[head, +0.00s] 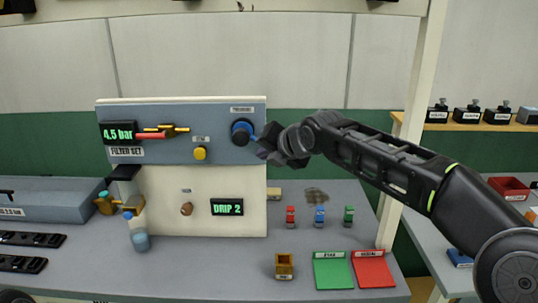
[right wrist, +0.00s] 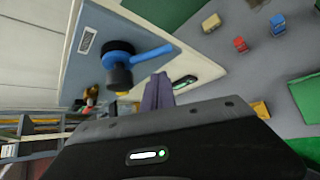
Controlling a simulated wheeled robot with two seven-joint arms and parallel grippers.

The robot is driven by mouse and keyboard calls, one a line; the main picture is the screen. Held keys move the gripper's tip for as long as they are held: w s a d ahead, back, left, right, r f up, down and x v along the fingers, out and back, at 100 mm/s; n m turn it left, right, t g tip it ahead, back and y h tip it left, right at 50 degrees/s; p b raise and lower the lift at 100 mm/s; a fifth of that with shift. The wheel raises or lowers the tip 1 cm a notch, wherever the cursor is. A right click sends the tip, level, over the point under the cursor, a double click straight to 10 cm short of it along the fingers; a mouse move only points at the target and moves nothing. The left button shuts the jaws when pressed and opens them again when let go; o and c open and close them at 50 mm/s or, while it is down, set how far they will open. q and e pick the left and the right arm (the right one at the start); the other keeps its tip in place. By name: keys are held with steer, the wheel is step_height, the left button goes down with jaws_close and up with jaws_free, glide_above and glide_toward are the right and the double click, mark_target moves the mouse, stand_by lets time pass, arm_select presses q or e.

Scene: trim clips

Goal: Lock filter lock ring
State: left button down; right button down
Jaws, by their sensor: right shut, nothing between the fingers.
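The filter panel (head: 225,190) stands on the bench, labelled FILTER SET. I cannot make out which part is the lock ring. A black and blue knob (head: 242,132) with a blue lever sits at the panel's upper right; it also shows in the right wrist view (right wrist: 118,76). My right gripper (head: 264,147) is shut and empty, right beside this blue lever; contact is unclear. My left gripper is out of view.
The panel carries a "4.5 bar" display (head: 118,133), a red and yellow lever (head: 160,132), a yellow knob (head: 200,153), a brown knob (head: 186,209) and a "DRIP 2" display (head: 227,207). Small coloured parts, a green tray (head: 333,272) and a red tray (head: 373,270) lie right.

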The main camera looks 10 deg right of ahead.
steer(key=s+r+b, duration=0.2)
steer(key=s+r, duration=0.2)
steer(key=s, duration=0.5)
steer(key=shift+d+b, duration=0.2)
steer(key=shift+b, duration=0.2)
steer(key=shift+r, duration=0.1)
